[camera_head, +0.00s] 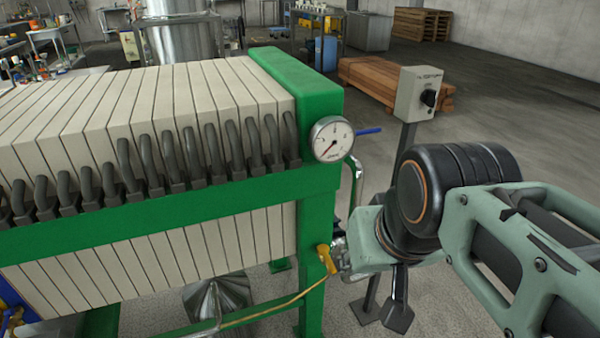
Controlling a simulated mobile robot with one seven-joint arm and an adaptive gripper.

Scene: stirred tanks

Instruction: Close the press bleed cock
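A small yellow cock handle (326,259) shows low at the right front leg of the green filter press (318,200), where a thin brass-coloured line runs off to the lower left. I take this as the bleed cock; whether it is open or closed is unclear. Grey metal parts sit just right of it, partly hidden by my wrist. My gripper (397,312) shows only in part, as a dark finger-like piece below my wrist, to the right of and lower than the yellow handle. Its opening is hidden, and I see nothing held.
A round gauge (331,139) and a blue lever (368,131) are above the cock. A grey control box (418,93) with a black knob stands on a post behind my arm. Brown timber (375,86) lies farther back. Floor at the right is clear.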

